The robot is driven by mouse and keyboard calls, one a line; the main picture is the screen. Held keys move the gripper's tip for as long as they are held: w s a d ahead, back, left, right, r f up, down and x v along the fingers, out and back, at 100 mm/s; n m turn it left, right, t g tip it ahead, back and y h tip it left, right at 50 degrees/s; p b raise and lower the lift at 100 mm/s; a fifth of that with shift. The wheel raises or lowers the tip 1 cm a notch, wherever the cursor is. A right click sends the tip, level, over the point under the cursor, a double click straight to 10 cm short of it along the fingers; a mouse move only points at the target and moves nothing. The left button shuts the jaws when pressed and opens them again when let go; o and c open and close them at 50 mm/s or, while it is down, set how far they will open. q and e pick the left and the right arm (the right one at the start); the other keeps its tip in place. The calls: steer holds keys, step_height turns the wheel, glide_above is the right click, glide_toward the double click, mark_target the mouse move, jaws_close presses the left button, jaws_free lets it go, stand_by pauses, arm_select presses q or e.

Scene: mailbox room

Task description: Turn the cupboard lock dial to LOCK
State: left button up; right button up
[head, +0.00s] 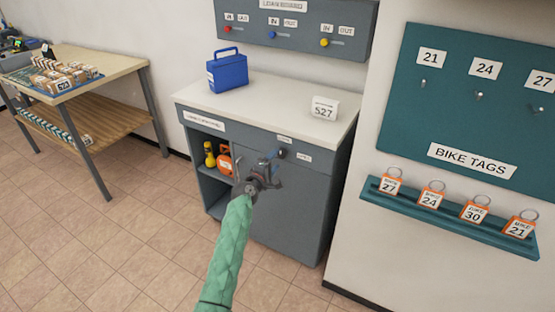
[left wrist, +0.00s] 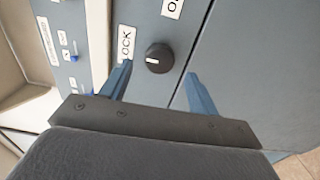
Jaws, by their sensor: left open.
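The round black lock dial (head: 281,153) sits on the upper front of the grey cupboard (head: 289,215). In the left wrist view the dial (left wrist: 159,58) has a white mark on its left part, on the side of the LOCK label (left wrist: 126,43). A second label beginning with O (left wrist: 172,8) is partly cut off above it. My left gripper (head: 275,169) is open in front of the cupboard. In the left wrist view its blue fingers (left wrist: 158,69) stand either side of the dial, with gaps; contact is not visible. My right gripper is not in view.
A bike tag shelf (head: 450,218) projects at right. The tiled floor in front is clear.

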arm_select(q)
steer(key=shift+v, duration=2.15)
